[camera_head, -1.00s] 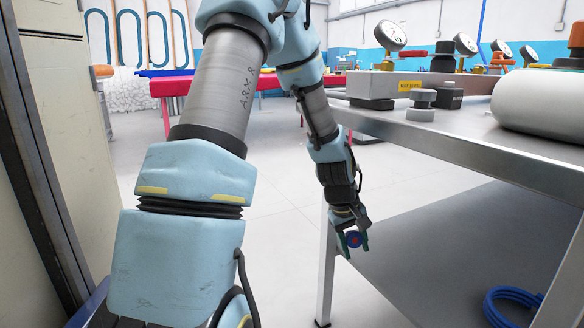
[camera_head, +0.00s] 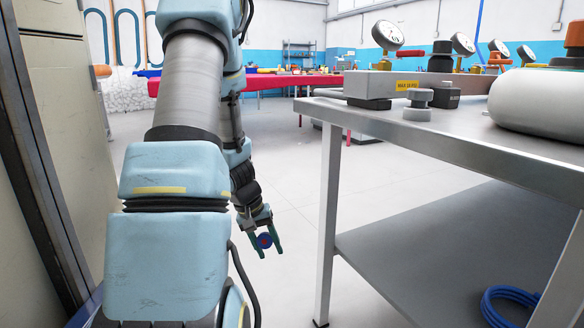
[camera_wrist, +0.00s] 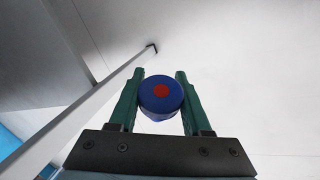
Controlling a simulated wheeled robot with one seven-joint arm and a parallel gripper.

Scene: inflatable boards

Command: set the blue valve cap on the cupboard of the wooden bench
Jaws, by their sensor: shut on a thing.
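The blue valve cap (camera_head: 264,241) is a short blue cylinder with a red dot on its end. My gripper (camera_head: 265,246) is shut on it and holds it in the air over the pale floor, left of the metal bench. In the wrist view the blue valve cap (camera_wrist: 160,95) sits between the two green fingers of my gripper (camera_wrist: 160,92), its red-dotted end facing the camera. I cannot make out a wooden bench with a cupboard in either view.
The metal bench (camera_head: 440,145) on the right carries gauges, grey fittings and a white cylinder (camera_head: 540,103). Its lower shelf (camera_head: 430,245) holds a coiled blue hose (camera_head: 510,305). A tall cabinet (camera_head: 60,130) stands close on the left. A red table (camera_head: 270,82) is further back. Floor between is clear.

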